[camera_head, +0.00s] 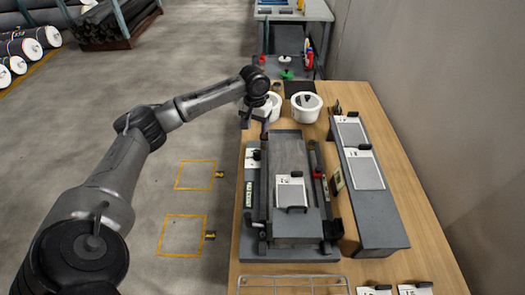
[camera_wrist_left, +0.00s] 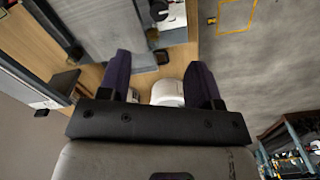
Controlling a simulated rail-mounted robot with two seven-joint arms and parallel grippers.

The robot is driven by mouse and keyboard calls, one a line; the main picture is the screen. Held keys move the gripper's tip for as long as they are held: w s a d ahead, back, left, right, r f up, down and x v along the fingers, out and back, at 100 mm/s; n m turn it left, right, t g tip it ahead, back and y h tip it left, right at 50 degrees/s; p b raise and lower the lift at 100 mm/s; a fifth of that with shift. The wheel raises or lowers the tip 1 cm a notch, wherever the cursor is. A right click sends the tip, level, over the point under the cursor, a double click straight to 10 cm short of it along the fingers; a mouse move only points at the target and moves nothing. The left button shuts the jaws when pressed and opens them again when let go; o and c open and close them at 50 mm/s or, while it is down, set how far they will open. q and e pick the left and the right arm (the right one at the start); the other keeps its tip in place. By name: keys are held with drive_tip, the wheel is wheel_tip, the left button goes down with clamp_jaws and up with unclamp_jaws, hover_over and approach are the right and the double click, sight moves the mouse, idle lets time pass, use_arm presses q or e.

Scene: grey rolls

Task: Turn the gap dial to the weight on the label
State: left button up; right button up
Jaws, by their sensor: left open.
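A grey machine (camera_head: 289,229) with a flat bed and side rails stands on the wooden table. A white label card (camera_head: 291,193) with a dark clip lies on its bed; its print is too small to read. A small white card with a dark knob-like part (camera_head: 256,155) is at the machine's far left, and a black part (camera_head: 333,229) is at its near right corner. I cannot tell which is the gap dial. My left gripper (camera_head: 262,118) is above the machine's far left end. In the left wrist view its two fingers (camera_wrist_left: 160,70) are apart with nothing held. My right gripper is not in view.
White pots (camera_head: 306,107) stand on the table beyond the machine, close to my left gripper. A long grey block (camera_head: 374,205) with sample plates (camera_head: 364,169) lies to the right. A wire rack (camera_head: 292,284) is at the near edge. Open floor with yellow squares lies left.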

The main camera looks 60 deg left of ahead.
sight(257, 152)
use_arm(q)
wheel_tip(257, 152, down, 14)
drive_tip(key=b, duration=0.3)
drive_tip(key=shift+r, duration=0.1)
idle(0.4)
